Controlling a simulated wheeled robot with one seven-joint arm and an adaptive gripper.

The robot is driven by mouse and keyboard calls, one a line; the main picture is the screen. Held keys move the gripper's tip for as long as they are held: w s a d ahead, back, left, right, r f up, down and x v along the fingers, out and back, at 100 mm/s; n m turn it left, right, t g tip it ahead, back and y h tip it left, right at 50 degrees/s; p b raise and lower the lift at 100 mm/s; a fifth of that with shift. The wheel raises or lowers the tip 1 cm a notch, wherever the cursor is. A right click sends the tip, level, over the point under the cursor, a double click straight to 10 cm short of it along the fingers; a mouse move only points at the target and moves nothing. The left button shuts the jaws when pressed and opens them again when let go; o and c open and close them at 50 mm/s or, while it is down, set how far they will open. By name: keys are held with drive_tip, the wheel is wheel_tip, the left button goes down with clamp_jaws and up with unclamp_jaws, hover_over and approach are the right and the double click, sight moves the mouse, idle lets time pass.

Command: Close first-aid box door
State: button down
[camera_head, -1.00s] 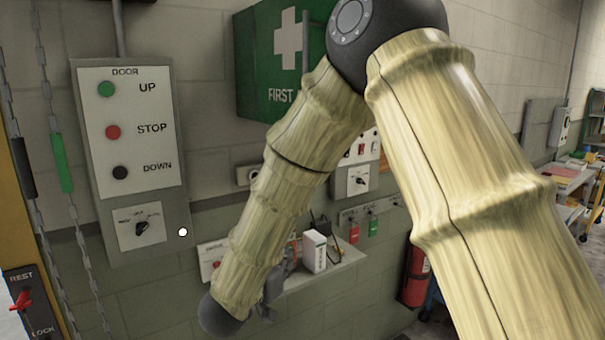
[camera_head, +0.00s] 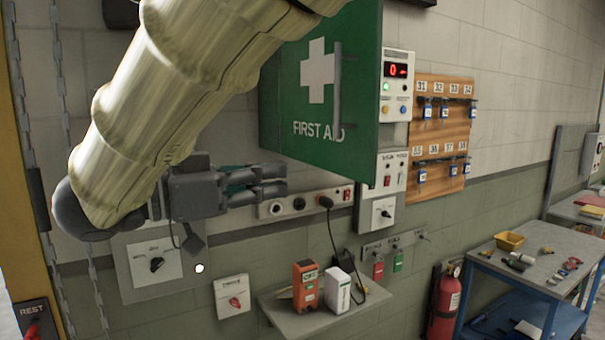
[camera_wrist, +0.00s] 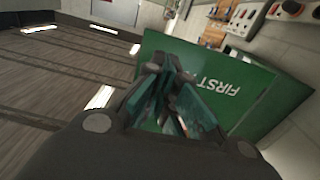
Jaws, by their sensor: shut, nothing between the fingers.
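The green first-aid box (camera_head: 283,115) hangs on the wall in the middle of the head view. Its door (camera_head: 360,120) has a white cross, the words FIRST AID and an upright handle (camera_head: 338,88) near the right. The door seems to stand out at an angle from the wall; how far is unclear. My gripper (camera_head: 281,180) is shut and empty, pointing right, just below the box's lower left in the picture. In the wrist view the fingertips (camera_wrist: 170,76) overlap the green door face (camera_wrist: 275,90); I cannot tell whether they touch it. My arm hides the box's upper left.
Below are a switch strip (camera_head: 300,203) and a small shelf (camera_head: 325,312) with an orange and a white box. A control panel (camera_head: 393,90) and key board (camera_head: 440,135) hang to the right. A fire extinguisher (camera_head: 443,302) stands beside a blue workbench (camera_head: 530,262).

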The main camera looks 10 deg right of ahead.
sight(356, 169)
drive_tip(key=p+x, duration=0.5)
drive_tip(key=x, duration=0.6)
drive_tip(key=shift+w+d+r, duration=0.15)
drive_tip(key=shift+d, duration=0.15)
drive_tip(key=shift+w+d+p, duration=0.25)
drive_tip(key=shift+d+p, duration=0.25)
drive_tip(key=shift+d, duration=0.15)
